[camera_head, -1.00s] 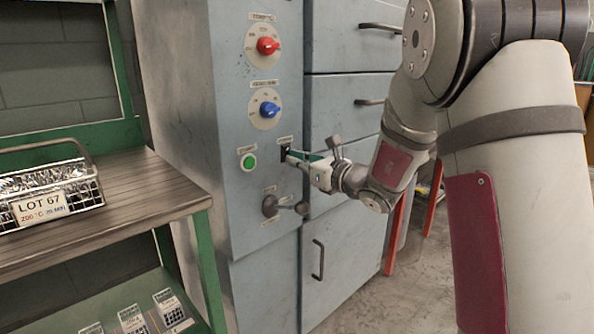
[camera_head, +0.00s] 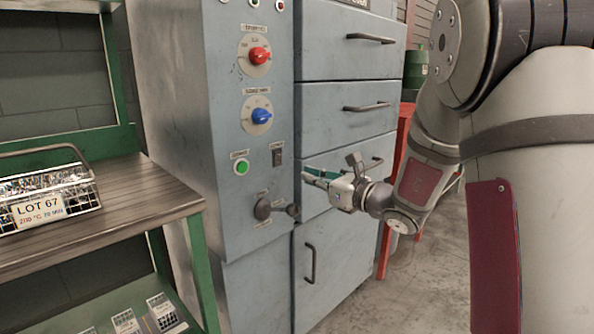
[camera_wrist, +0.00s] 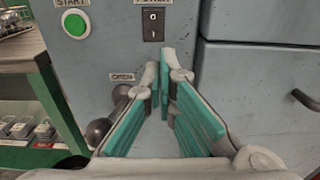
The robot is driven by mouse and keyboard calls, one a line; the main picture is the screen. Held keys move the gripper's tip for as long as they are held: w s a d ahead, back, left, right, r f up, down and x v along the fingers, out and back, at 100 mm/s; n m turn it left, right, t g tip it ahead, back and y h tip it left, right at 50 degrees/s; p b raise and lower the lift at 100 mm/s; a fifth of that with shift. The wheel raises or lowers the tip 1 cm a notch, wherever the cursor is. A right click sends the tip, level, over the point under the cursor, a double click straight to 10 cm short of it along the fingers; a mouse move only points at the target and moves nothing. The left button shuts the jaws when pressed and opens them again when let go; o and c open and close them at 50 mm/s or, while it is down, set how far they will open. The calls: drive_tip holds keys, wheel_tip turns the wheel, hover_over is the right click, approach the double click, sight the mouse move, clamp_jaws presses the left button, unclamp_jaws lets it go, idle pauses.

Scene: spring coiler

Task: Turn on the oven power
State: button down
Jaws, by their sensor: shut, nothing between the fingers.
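The oven's power switch (camera_head: 278,157) is a small dark rocker on the blue-grey control panel, right of the green start button (camera_head: 242,167). In the wrist view the switch (camera_wrist: 153,25) shows a 0 above an I; which side is pressed in I cannot tell. The label above it is cut off. My gripper (camera_head: 306,175) is shut and empty, to the right of and below the switch, apart from it. In the wrist view the teal-padded fingers (camera_wrist: 164,72) point at the panel just below the switch.
A red knob (camera_head: 259,55) and a blue knob (camera_head: 262,115) sit above the button. A dark ball-ended lever (camera_head: 265,208) sits below. Oven drawers with handles (camera_head: 367,107) stand to the right. A green-framed bench with a wire basket (camera_head: 48,197) stands left.

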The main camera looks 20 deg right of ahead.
drive_tip(key=v, duration=0.3)
drive_tip(key=p+v, duration=0.1)
drive_tip(key=v, duration=0.1)
drive_tip(key=shift+s+d+f, duration=0.2)
drive_tip(key=shift+s+f, duration=0.1)
drive_tip(key=shift+f, duration=0.1)
